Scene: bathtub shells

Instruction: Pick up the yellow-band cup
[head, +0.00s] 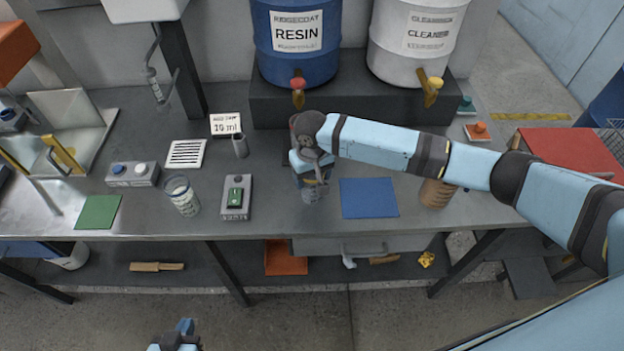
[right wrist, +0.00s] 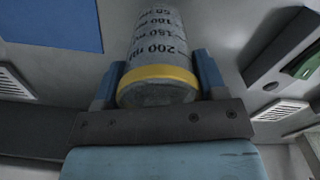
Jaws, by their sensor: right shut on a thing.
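The yellow-band cup (right wrist: 157,50) is a grey cup with dark volume marks and a yellow band near one end. In the right wrist view it sits between the two blue fingers of my right gripper (right wrist: 157,85), which is shut on it. In the head view my right gripper (head: 312,187) points down over the middle of the bench, left of the blue mat, and largely hides the cup. I cannot tell whether the cup touches the bench. My left gripper (head: 181,330) is low at the bottom edge, in front of the bench; its jaws are unclear.
A clear marked cup (head: 183,197) stands left of a grey box with a green switch (head: 235,197). The blue mat (head: 369,198) is bare. A brown ribbed cup (head: 437,193) stands right of it. The blue resin drum (head: 296,55) and white cleaner drum (head: 413,50) stand behind.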

